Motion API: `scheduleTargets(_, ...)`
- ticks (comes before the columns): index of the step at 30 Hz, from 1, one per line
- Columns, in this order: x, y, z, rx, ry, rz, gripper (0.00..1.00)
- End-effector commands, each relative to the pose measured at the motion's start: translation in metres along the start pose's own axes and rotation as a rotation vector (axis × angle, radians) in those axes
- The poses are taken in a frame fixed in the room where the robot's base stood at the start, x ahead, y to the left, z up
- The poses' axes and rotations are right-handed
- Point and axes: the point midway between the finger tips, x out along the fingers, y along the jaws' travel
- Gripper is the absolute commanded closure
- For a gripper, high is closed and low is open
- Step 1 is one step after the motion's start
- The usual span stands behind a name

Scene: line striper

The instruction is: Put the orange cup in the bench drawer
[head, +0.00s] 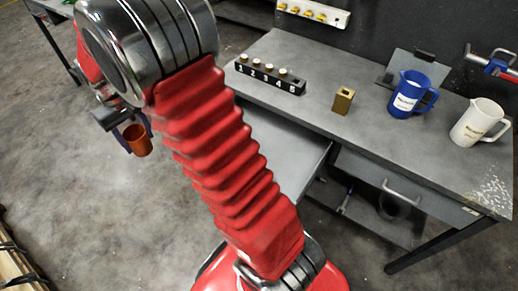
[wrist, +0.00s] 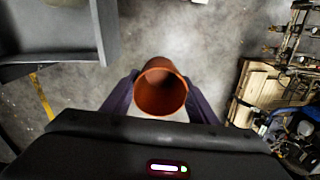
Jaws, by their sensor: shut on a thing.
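The orange cup (head: 138,142) hangs in my gripper (head: 132,128) at the left of the head view, above the floor and apart from the bench. In the wrist view the cup (wrist: 160,108) sits between the two dark fingers of my gripper (wrist: 161,82), its round opening showing; it looks empty. The grey bench (head: 330,125) stands at the right. A bench drawer (head: 290,150) is pulled out on its left side, partly hidden by my red arm. Its grey corner (wrist: 60,58) also shows at the upper left of the wrist view.
On the bench stand a numbered black rack (head: 270,78), a brass block (head: 343,100), a blue jug (head: 408,95) and a white jug (head: 478,122). Another drawer (head: 400,190) with a handle is shut. A wooden pallet (wrist: 255,95) lies right in the wrist view.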

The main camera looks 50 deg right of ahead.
Motion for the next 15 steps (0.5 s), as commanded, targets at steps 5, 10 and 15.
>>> scheduleTargets(5,-0.01,0.056,0.008,0.095,0.002,0.0,0.73)
scheduleTargets(10,-0.018,0.116,0.028,0.185,0.002,0.0,0.74)
scheduleTargets(15,-0.025,0.17,0.058,0.255,0.001,0.0,0.74)
